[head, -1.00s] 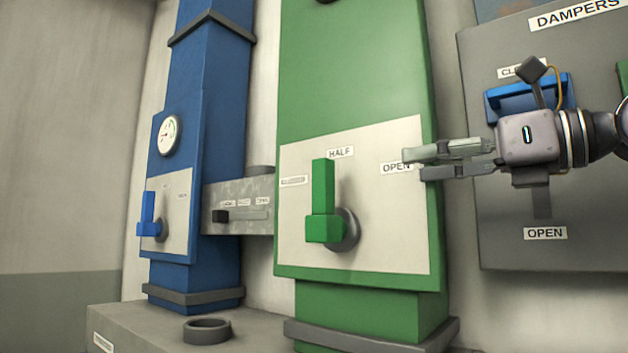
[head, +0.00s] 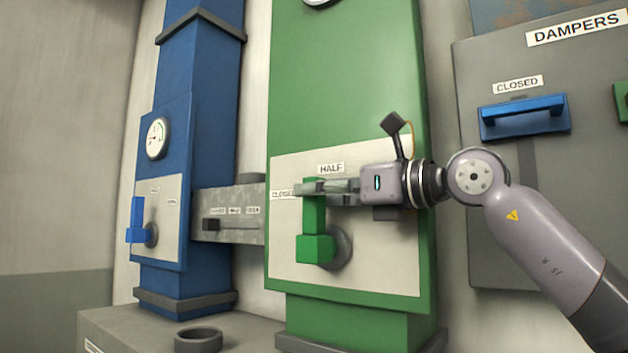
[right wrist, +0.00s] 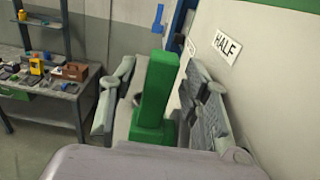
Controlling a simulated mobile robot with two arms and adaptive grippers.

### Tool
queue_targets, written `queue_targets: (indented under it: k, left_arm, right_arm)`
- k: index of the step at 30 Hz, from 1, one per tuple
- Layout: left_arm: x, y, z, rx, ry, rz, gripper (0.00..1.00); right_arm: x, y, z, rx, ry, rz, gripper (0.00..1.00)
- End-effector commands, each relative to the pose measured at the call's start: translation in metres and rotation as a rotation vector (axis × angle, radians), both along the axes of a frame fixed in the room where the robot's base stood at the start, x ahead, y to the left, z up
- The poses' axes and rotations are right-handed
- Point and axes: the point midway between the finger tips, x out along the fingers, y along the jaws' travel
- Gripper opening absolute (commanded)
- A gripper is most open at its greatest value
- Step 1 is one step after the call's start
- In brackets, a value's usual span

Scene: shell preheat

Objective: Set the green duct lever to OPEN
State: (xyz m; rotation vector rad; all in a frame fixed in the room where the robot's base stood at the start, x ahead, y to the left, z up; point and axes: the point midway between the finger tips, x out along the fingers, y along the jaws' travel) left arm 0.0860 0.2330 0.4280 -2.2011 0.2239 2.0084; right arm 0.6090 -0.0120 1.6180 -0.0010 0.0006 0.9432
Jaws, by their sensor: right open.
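The green duct lever (head: 315,248) stands upright on the pale plate of the green duct (head: 345,90), its arm pointing up to the HALF label (head: 331,169). A CLOSED label (head: 283,194) is at the plate's left; the OPEN label is hidden behind my right gripper or arm. My right gripper (head: 318,188) is open at the upper part of the lever. In the right wrist view the green lever (right wrist: 155,90) stands between the two open fingers (right wrist: 158,108), with no clear grip on it. My left gripper is not in view.
The blue duct (head: 205,130) with its blue lever (head: 137,220) and a grey slide box (head: 228,228) are to the left. The grey DAMPERS panel (head: 500,180) with a blue handle (head: 525,117) is at the right. A workbench (right wrist: 60,92) shows in the wrist view.

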Motion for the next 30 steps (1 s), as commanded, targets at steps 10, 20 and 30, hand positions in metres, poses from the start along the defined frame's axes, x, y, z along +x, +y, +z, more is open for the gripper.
queue_targets:
  k: [10, 20, 30]
  left_arm:
    - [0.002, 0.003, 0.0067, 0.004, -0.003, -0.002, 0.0]
    - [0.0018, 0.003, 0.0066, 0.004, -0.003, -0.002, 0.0]
    - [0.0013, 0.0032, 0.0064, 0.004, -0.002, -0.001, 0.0]
  right_arm:
    - [0.01, 0.0133, -0.0006, 0.001, 0.001, -0.001, 0.43]
    - [0.0098, 0.0129, -0.0004, 0.001, 0.001, -0.001, 0.31]
    - [0.0096, 0.0128, -0.0002, 0.001, 0.0, -0.001, 0.08]
